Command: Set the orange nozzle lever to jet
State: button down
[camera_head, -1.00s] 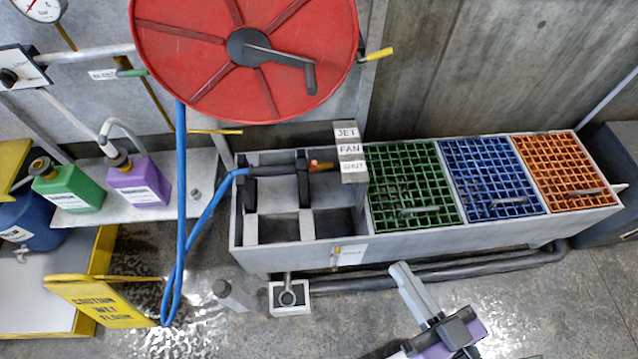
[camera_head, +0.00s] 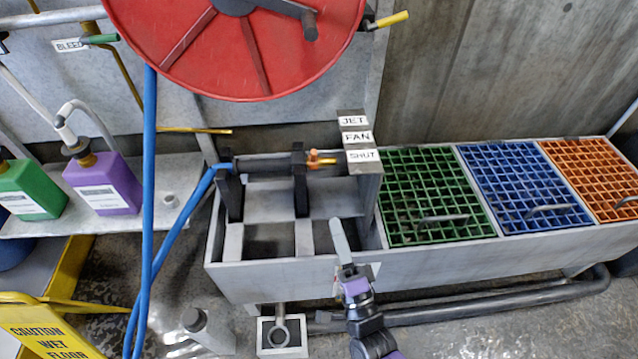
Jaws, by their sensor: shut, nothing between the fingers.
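The small orange nozzle lever (camera_head: 320,161) sits on a dark nozzle held across two black brackets over the open part of the grey trough. Its tip lies near the SHUT label (camera_head: 362,156). The FAN label (camera_head: 357,137) and the JET label (camera_head: 353,121) are stacked above that one. My gripper (camera_head: 337,222) is shut and empty.
A blue hose (camera_head: 178,225) runs from the red reel (camera_head: 240,40) to the nozzle. Green (camera_head: 430,195), blue (camera_head: 525,190) and orange (camera_head: 600,175) grates cover the trough's right side. Purple (camera_head: 105,185) and green (camera_head: 28,190) jugs stand left.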

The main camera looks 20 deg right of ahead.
aim_at(315, 156)
jog(key=shift+m, duration=0.3)
jog(key=x, duration=1.4)
jog(key=shift+w+d+f+b, duration=0.1)
jog(key=shift+w+b, duration=0.1)
jog(key=shift+b, duration=0.15)
jog(key=shift+p, duration=0.3)
jog(key=shift+r+p, duration=0.3)
jog(key=shift+p, duration=0.05)
jog(key=shift+g+p, duration=0.3)
jog(key=shift+w+r+p, duration=0.1)
jog(key=shift+w+p, duration=0.05)
jog(key=shift+p, duration=0.5)
jog(key=shift+r+g+p, duration=0.1)
jog(key=shift+g+p, duration=0.3)
jog(key=shift+p, duration=0.05)
